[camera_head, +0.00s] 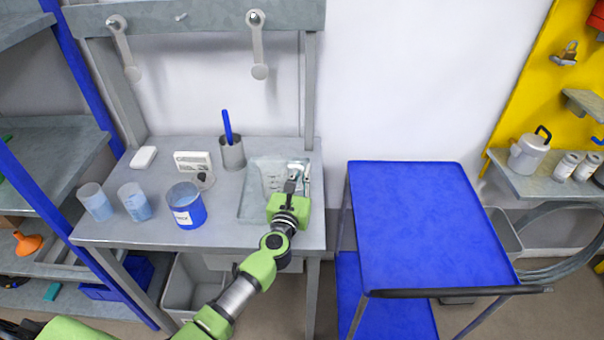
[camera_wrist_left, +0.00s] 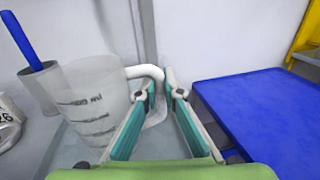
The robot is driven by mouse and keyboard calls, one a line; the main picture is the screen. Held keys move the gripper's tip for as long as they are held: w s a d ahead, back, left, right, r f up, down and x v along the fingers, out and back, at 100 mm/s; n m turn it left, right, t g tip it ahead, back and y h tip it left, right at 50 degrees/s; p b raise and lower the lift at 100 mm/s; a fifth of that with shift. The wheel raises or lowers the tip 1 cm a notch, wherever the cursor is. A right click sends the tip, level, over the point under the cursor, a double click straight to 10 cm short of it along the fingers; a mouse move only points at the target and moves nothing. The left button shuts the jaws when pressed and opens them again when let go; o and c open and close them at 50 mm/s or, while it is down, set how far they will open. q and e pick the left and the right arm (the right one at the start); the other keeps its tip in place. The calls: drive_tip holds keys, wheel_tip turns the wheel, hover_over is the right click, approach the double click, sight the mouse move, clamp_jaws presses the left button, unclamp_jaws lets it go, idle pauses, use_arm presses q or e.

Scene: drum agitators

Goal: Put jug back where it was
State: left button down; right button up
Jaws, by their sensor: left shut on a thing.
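The jug (camera_wrist_left: 95,105) is a translucent measuring jug with dark volume marks and a white handle. It is upright in the left wrist view. In the head view the jug (camera_head: 272,178) is at the right end of the grey workbench, over a shallow grey tray (camera_head: 249,211); I cannot tell if it touches the tray. My left gripper (camera_head: 297,172) comes from the front right of the jug. In the left wrist view its teal-padded fingers (camera_wrist_left: 160,90) are shut on the handle. My right gripper is not in view.
Left on the grey workbench (camera_head: 235,235) stand a blue-filled container (camera_head: 187,212), two clear beakers (camera_head: 97,203) (camera_head: 134,203) and a metal cup (camera_head: 232,155) with a blue-handled tool. A blue cart (camera_head: 420,220) with an empty top is right of the bench. Two hanging agitators (camera_head: 257,45) are above.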

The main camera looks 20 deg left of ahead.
use_arm(q)
drive_tip(key=c, duration=2.2)
unclamp_jaws()
drive_tip(key=shift+f, duration=0.15)
drive_tip(key=shift+o, duration=0.2)
drive_tip(key=shift+r, duration=0.25)
drive_tip(key=s, duration=0.8)
drive_tip(key=s+d+b, duration=0.1)
drive_tip(key=s, duration=0.3)
